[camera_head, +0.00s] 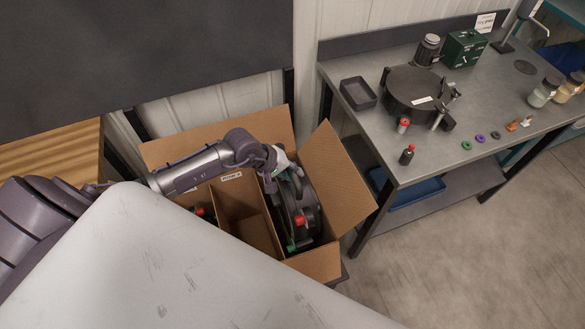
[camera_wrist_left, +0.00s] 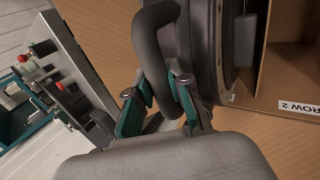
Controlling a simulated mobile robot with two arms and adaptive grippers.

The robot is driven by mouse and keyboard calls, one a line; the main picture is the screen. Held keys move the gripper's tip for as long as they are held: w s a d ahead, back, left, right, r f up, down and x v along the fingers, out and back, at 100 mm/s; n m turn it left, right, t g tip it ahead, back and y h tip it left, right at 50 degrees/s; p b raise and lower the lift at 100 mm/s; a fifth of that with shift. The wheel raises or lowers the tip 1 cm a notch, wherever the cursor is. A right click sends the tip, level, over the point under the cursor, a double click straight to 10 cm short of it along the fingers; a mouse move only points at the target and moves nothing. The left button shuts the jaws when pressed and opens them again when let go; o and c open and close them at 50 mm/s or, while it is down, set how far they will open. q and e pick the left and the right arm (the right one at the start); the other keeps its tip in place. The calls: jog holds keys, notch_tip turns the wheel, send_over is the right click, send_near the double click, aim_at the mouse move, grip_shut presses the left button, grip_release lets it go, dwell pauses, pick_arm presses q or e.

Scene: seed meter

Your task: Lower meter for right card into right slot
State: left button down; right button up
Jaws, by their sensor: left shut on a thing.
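The seed meter (camera_head: 298,205) is a dark round unit with a red knob and a green part low on it. It stands on edge in the right compartment of the open cardboard box (camera_head: 316,262), at least partly below the rim. Whether it touches the bottom is hidden. My left gripper (camera_head: 273,164) is above it at the compartment's back. In the left wrist view, my left gripper (camera_wrist_left: 160,103) is shut on the meter's curved grey handle (camera_wrist_left: 154,40). A white row card (camera_head: 231,176) is on the box's inside; it reads "ROW 2" in the wrist view (camera_wrist_left: 298,108). My right gripper is out of view.
A cardboard divider (camera_head: 238,200) stands left of the meter. A red-knobbed item (camera_head: 200,211) shows in the left part of the box. The right flap (camera_head: 340,175) is folded outward. A grey workbench (camera_head: 460,120) with a black round device (camera_head: 412,88) stands to the right.

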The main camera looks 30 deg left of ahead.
pick_arm(q)
notch_tip(320, 180, down, 20)
jog(key=b, duration=1.9)
jog(key=shift+w, duration=0.2)
jog(key=shift+f+b, duration=0.45)
jog(key=shift+b, duration=0.4)
jog(key=shift+s, duration=0.1)
jog(key=c, duration=1)
grip_release()
jog(key=shift+c, duration=0.2)
jog(key=shift+o, duration=0.2)
jog(key=shift+s+f, duration=0.25)
jog(key=shift+f, duration=0.1)
jog(key=shift+w+r+p, duration=0.1)
jog(key=shift+r+p, duration=3.75)
jog(key=shift+r, duration=2.35)
